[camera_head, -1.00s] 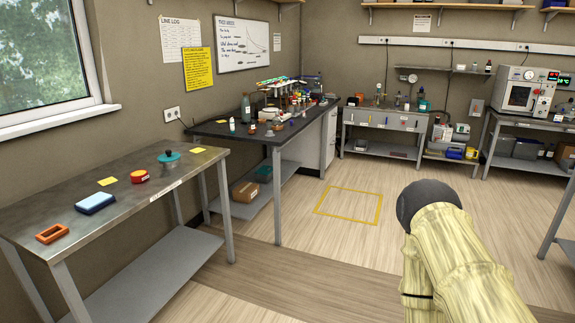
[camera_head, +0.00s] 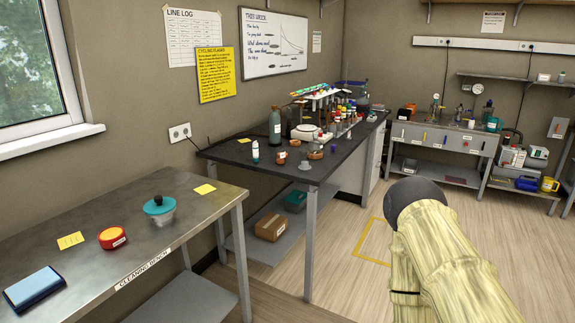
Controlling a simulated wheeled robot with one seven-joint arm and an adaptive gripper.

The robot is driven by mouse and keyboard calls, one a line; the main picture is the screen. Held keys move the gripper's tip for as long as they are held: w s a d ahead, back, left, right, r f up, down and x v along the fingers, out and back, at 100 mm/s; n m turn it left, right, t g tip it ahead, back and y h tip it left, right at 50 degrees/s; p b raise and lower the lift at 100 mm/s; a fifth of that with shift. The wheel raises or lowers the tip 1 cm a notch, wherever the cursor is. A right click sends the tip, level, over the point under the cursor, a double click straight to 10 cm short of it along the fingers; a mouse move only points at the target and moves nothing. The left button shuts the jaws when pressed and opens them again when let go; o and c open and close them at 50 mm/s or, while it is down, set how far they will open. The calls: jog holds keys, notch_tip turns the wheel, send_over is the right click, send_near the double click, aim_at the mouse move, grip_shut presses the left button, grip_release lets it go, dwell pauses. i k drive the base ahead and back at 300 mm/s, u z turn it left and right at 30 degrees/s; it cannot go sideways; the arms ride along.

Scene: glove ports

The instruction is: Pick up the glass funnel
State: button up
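I cannot pick out the glass funnel for certain. A small pale grey, cone-like piece (camera_head: 304,164) stands at the front corner of the dark bench (camera_head: 228,154); it is too small to tell whether it is the funnel. A clear vessel with a teal top (camera_head: 160,208) stands on the metal cleaning bench (camera_head: 150,254). My arm, in a pale yellow sleeve with a dark rounded part, shows at the lower right, over the floor and apart from both benches. My gripper is not in view.
The dark bench also holds a dark bottle (camera_head: 275,128), a white-and-green bottle (camera_head: 255,151) and a crowded rack (camera_head: 334,105). A red round tub (camera_head: 112,237) and blue block (camera_head: 34,288) sit on the cleaning bench. Wooden floor (camera_head: 338,243) is open right of the benches.

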aim_at(305, 158)
jog(key=u, duration=0.1)
jog(key=i, duration=1.9)
jog(key=u, duration=0.05)
